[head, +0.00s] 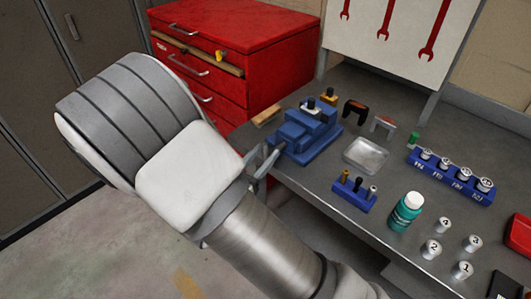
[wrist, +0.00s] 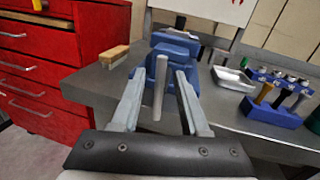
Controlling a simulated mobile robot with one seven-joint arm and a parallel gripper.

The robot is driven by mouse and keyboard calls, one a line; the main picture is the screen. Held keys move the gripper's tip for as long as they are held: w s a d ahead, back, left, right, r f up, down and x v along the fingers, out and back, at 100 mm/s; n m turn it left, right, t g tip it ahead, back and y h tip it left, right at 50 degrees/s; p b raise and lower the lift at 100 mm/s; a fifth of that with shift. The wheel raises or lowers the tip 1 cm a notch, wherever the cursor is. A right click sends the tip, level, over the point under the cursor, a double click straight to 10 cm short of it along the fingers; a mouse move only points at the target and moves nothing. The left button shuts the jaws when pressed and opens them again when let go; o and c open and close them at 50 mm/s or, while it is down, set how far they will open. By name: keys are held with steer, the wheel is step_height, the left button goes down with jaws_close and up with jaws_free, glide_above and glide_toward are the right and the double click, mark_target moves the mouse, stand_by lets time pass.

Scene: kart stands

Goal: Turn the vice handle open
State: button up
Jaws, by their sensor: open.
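The blue vice (head: 305,138) stands on the grey workbench near its left front edge. It also shows at the top middle of the wrist view (wrist: 175,47). The vice handle (wrist: 160,85) is a plain grey bar that points from the vice toward the wrist camera. My gripper (wrist: 161,74) is open, with one finger on each side of the handle. Small gaps show between the bar and both fingers, so it is not clamped. In the head view my gripper (head: 262,163) is at the front of the vice, partly hidden by my arm.
A red drawer cabinet (head: 240,45) stands left of the bench, one drawer partly open. A wooden-backed brush or block (wrist: 114,56) lies left of the vice. To the right are a metal tray (head: 366,156), a blue tool holder (head: 352,194) and a teal bottle (head: 405,213).

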steer(key=shift+w+d, duration=0.25)
steer(key=shift+w, duration=0.2)
jaws_close()
steer(key=shift+f, duration=0.1)
